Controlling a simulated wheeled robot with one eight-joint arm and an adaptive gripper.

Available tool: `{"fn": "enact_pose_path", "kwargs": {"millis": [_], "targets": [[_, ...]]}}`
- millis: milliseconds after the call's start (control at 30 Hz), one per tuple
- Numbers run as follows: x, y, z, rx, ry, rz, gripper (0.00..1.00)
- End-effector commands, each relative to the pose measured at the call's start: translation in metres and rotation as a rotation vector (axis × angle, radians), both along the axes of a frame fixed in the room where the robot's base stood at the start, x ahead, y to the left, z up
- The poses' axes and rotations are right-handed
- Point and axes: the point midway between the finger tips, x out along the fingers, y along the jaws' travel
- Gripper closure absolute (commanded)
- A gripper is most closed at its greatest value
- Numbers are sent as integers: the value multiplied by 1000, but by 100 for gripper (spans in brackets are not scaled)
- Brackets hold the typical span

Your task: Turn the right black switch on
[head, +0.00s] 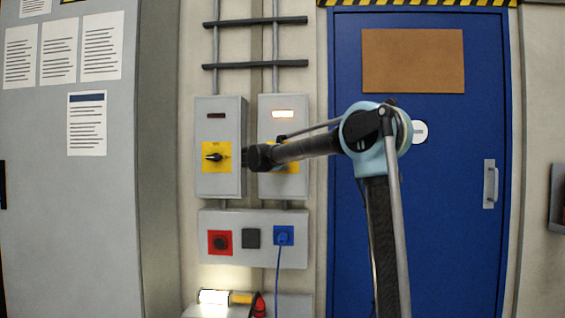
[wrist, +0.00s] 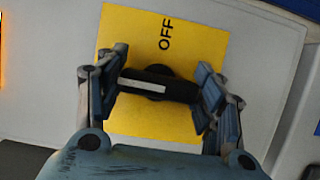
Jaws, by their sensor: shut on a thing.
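The right black switch (wrist: 178,88) sits on a yellow plate (wrist: 185,30) marked OFF at one edge. In the wrist view my gripper (wrist: 160,84) has a finger at each end of its knob and is shut on it. The knob lies across the picture, white mark toward the left, the side with an orange glow (wrist: 2,60). In the head view my arm hides this switch and part of its plate (head: 287,187). The lamp (head: 283,113) on the right grey box (head: 264,103) is lit.
The left grey box (head: 220,110) has a black switch (head: 213,157) lying sideways and a dark lamp (head: 216,115). Below is a socket panel (head: 290,257) with a blue plug (head: 283,237) and cable. A blue door (head: 450,240) stands at the right.

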Motion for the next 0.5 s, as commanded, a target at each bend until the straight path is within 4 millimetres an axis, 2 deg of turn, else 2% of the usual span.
{"fn": "enact_pose_path", "kwargs": {"millis": [100, 133, 200, 500], "targets": [[-1, -2, -3, 6, 4, -5, 62], [0, -2, -3, 6, 4, -5, 31], [0, -2, -3, 5, 3, -4, 18], [0, -1, -1, 2, 1, -1, 18]]}}
